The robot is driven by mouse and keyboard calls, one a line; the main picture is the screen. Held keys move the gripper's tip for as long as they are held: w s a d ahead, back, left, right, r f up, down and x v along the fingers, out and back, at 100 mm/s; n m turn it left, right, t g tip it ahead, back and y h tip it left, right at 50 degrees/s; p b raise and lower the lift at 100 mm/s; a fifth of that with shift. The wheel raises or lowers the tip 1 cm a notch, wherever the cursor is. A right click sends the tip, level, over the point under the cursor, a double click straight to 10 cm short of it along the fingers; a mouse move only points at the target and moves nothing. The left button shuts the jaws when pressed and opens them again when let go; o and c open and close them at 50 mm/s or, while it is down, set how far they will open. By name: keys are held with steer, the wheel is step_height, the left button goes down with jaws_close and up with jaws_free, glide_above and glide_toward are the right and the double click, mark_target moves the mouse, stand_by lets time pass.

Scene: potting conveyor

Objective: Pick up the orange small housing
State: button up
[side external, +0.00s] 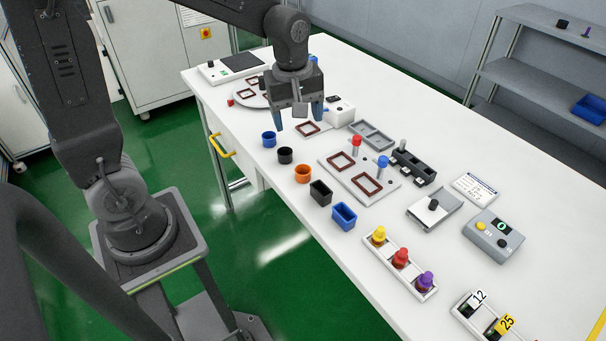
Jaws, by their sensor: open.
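The orange small housing (302,174) is a round open cup standing upright on the white table (448,268) near its left edge. It is in a row of housings, between a round black one (285,155) and a square black one (320,192). My gripper (298,124) points down with its blue-tipped fingers apart and nothing between them. It is above the table, up and behind the orange housing in the picture, near the round blue housing (268,139). It does not touch the orange housing.
A square blue housing (344,216) ends the row. A grey plate with red frames (338,160) lies to the right. A rack with yellow, red and purple pieces (400,258) stands nearer the front. A yellow drawer handle (222,147) sticks out from the table's left side.

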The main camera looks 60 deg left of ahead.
mark_target(303, 170)
steer(key=f+n, duration=0.1)
steer(key=f, duration=0.4)
steer(key=w+a+f+n, duration=0.1)
steer(key=f, duration=0.5)
steer(key=w+f+n+g, duration=0.1)
steer(key=f, duration=0.5)
steer(key=shift+w+a+f, duration=0.15)
steer(key=shift+a+f, duration=0.05)
steer(key=shift+f, duration=0.05)
steer(key=c, duration=1)
steer(key=shift+r, duration=0.1)
